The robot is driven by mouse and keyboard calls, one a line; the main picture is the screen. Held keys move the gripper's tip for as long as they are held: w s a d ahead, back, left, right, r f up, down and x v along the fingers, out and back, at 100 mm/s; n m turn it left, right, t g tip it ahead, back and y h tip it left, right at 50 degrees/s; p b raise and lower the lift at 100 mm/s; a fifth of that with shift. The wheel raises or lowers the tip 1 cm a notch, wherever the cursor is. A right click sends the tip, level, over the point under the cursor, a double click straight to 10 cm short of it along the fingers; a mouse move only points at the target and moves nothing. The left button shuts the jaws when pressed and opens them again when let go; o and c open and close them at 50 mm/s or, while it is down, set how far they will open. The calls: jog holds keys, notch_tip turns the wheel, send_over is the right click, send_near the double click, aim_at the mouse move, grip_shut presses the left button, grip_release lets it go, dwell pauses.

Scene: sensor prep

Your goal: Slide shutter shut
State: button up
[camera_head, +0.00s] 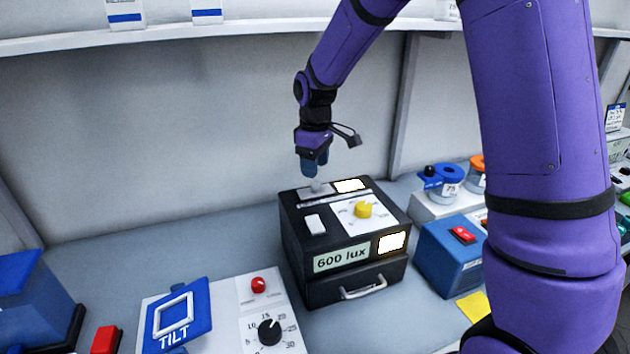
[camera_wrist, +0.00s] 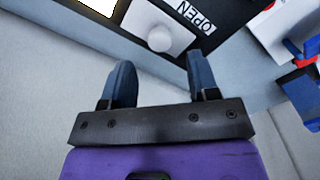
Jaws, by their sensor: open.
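A black box (camera_head: 300,225) labelled "600 lux" stands on the bench. On its top, near the back edge, is the shutter, a pale plate (camera_head: 305,193) with a round knob (camera_head: 317,186). A bright lit window (camera_head: 350,185) lies to its right, uncovered. My gripper (camera_head: 314,172) points down just above the knob. In the wrist view my gripper (camera_wrist: 161,72) is open and empty. The shutter knob (camera_wrist: 160,38) shows beyond the fingertips, about midway between them. The word OPEN (camera_wrist: 194,14) is beside the plate. I cannot tell whether the fingers reach knob height.
The box top also has a yellow dial (camera_head: 363,209) and a white switch (camera_head: 315,224). A blue box with a red switch (camera_head: 463,235) stands close on the right. A TILT panel (camera_head: 180,318) is at front left. The back wall (camera_head: 200,130) stands behind the box.

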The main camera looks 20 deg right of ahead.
aim_at(315, 182)
jog(key=shift+f, duration=2.55)
